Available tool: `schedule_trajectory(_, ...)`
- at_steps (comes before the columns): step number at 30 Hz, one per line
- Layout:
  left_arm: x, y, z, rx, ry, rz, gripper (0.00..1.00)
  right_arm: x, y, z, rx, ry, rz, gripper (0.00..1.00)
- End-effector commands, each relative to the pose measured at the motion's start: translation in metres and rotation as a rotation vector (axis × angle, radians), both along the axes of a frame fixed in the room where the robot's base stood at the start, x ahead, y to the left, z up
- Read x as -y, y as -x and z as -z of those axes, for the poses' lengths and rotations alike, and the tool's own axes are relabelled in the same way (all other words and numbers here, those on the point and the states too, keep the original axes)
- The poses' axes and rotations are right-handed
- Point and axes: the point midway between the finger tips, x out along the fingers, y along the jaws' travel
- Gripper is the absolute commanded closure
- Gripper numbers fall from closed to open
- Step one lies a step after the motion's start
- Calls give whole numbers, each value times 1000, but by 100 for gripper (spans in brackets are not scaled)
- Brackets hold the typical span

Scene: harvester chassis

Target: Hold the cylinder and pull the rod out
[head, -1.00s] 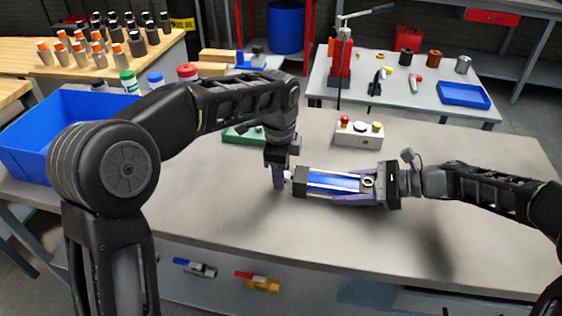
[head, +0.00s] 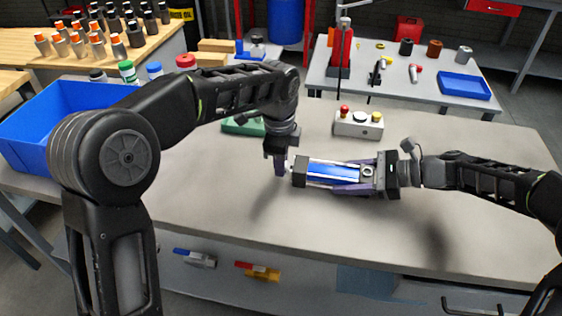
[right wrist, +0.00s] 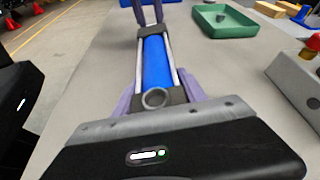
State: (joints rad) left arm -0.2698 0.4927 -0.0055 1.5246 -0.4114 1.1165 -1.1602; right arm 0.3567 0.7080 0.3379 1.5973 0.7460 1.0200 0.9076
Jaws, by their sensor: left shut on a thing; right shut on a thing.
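The cylinder (head: 333,173) has a blue barrel between dark end caps and silver tie rods. It lies level, held above the grey bench, and shows in the right wrist view too (right wrist: 157,62). My right gripper (head: 366,175) is shut on its right end, purple fingers along both sides beside the round port. My left gripper (head: 282,166) points down at the cylinder's left end, its purple fingers shut on the rod end. The left fingers show at the top of the right wrist view (right wrist: 148,12). Only a very short piece of rod (head: 290,172) shows; the fingers hide the rest.
A control box (head: 358,123) with red and yellow buttons stands behind the cylinder. A green tray (head: 240,126) is behind my left gripper, and a blue bin (head: 28,150) is at the left. The front and right of the bench are clear.

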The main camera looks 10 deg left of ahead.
Motion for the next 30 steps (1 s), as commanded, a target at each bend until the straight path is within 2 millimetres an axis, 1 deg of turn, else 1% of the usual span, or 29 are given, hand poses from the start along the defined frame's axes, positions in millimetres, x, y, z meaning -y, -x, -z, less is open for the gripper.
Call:
schedule_trajectory(11, -2, -2, -2, 7, 1, -2, 100, 0, 1, 0, 5, 2, -6, 100)
schedule_trajectory(24, -15, -2, -2, 7, -1, -5, 100, 0, 2, 0, 4, 1, -8, 100)
schedule_trajectory(30, -17, -3, -2, 8, -2, -4, 100, -1, 2, 0, 4, 1, -9, 100)
